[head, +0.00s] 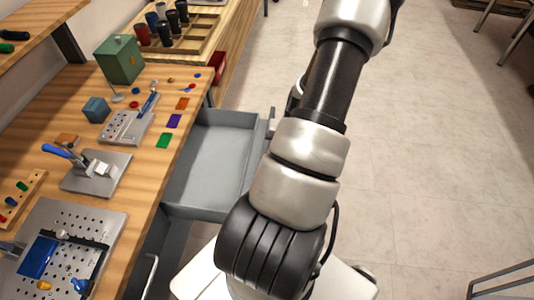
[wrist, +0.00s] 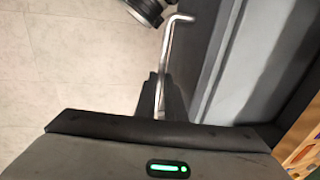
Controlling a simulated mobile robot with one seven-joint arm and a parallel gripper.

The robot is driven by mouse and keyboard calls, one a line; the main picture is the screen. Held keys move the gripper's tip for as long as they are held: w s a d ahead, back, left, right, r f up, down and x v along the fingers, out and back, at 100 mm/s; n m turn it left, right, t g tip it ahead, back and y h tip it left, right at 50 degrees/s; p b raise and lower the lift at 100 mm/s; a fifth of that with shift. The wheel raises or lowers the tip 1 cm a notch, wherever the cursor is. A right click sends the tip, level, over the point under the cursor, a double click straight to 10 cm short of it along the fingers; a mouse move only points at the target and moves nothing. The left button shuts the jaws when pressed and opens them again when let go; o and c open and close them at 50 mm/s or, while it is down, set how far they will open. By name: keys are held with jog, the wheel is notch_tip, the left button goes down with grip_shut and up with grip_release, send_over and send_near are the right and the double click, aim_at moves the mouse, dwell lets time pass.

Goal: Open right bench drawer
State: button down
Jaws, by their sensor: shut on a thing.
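The grey bench drawer (head: 203,187) is pulled out from under the wooden workbench in the head view. Its inside looks empty. In the wrist view the drawer's front wall (wrist: 222,60) runs up beside a shiny metal bar handle (wrist: 169,45). My gripper (wrist: 160,97) is shut on this handle, its dark fingers around the lower part of the bar. In the head view my arm hides most of the gripper and the handle.
The workbench (head: 130,180) holds a green box (head: 120,60), a blue block (head: 96,109), coloured tags and metal fixtures. A second handle (head: 151,275) shows at the lower left. A red bin (head: 218,68) is beyond the drawer. Open floor (head: 425,150) lies to the right.

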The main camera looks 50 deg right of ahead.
jog(key=shift+s+d, duration=0.15)
jog(key=shift+s, duration=0.05)
jog(key=c, duration=2.1)
grip_release()
jog(key=r, duration=0.4)
jog(key=s+r, duration=0.1)
jog(key=r, duration=0.3)
jog(key=s+d+r+p, duration=0.1)
jog(key=r, duration=0.3)
jog(key=shift+d, duration=0.1)
jog(key=shift+f, duration=0.1)
